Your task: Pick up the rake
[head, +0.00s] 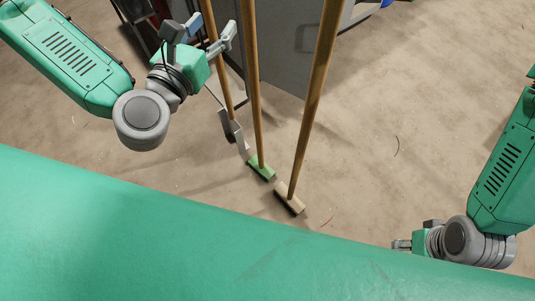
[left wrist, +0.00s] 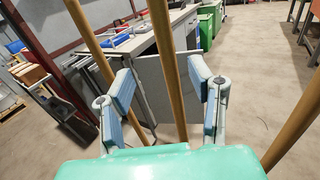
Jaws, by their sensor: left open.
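Three long wooden handles stand in front of me in the head view. The leftmost handle (head: 225,85) ends in a grey metal head (head: 229,124); whether it is the rake's tines I cannot tell. My left gripper (head: 203,36) is open at this handle's upper part. In the left wrist view a wooden handle (left wrist: 170,75) passes upright between the spread fingers of the left gripper (left wrist: 162,92), not clasped. My right gripper (head: 402,244) is low at the right, far from the handles, partly hidden behind a green body part of mine.
A broom with a green head (head: 261,168) and one with a beige head (head: 289,199) stand right of the leftmost tool. A grey cabinet (head: 285,50) is behind. Green bins (left wrist: 208,25) show in the left wrist view. Floor at right is mostly clear.

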